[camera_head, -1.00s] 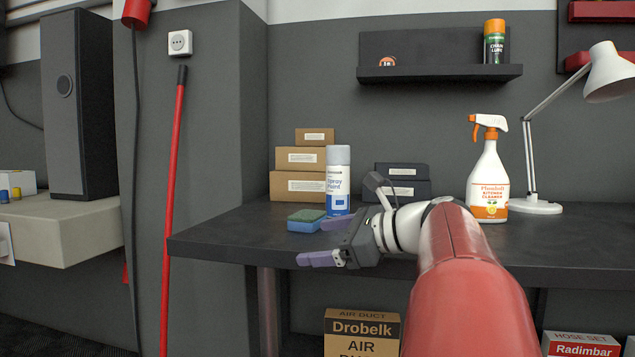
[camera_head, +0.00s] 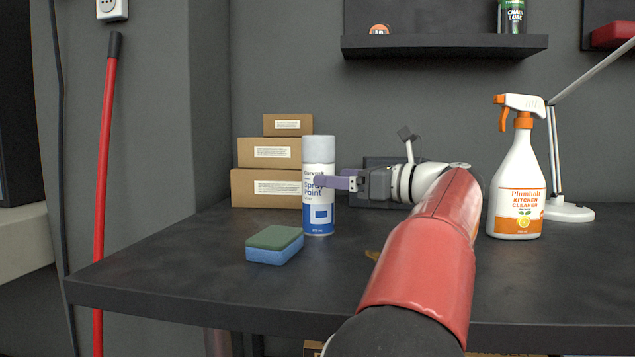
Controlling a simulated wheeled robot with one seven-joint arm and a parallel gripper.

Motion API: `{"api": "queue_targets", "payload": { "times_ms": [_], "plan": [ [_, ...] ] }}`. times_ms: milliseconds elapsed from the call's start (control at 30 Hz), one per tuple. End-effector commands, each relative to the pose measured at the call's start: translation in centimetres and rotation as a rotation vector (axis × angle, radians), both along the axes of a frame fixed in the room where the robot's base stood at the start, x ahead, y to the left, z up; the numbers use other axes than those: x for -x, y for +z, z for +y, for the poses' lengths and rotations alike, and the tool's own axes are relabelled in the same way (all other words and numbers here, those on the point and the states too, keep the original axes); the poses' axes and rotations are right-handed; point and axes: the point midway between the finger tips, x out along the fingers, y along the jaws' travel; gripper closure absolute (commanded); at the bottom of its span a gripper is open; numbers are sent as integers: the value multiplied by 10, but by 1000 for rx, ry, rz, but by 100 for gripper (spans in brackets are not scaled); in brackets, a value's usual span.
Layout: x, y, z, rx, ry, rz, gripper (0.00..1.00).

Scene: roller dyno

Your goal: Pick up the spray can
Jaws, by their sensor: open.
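The spray can (camera_head: 318,205) stands upright on the dark table, with a grey cap and a white and blue label reading "Spray Paint". My gripper (camera_head: 325,182) is level with the can's upper label, reaching in from the right. One purple finger shows across the can's right side; the other finger is hidden. The jaws are open. I cannot tell whether a finger touches the can.
A green and blue sponge (camera_head: 274,245) lies in front of the can to the left. Stacked cardboard boxes (camera_head: 265,187) stand behind it. A white spray bottle (camera_head: 517,190) and a lamp (camera_head: 568,210) stand right. The table's (camera_head: 170,262) front left is clear.

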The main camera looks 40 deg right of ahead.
Motion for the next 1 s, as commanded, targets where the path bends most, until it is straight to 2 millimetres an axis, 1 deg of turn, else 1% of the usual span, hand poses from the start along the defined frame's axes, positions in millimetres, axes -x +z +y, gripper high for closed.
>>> {"api": "queue_targets", "payload": {
  "times_ms": [33, 267, 400, 467, 600, 767, 867, 1000],
  "plan": [
    [-6, 0, 3, 0, 4, 0, 15],
    [-33, 0, 14, 2, 5, 0, 15],
    [-53, 1, 21, 2, 2, 2, 15],
    [-59, 1, 23, 2, 3, 0, 15],
    [-65, 2, 24, 1, -1, 1, 15],
    [-66, 2, 24, 1, -1, 0, 15],
    [-65, 2, 24, 1, -1, 0, 26],
    [-65, 2, 24, 2, 0, -1, 44]
  ]
}}
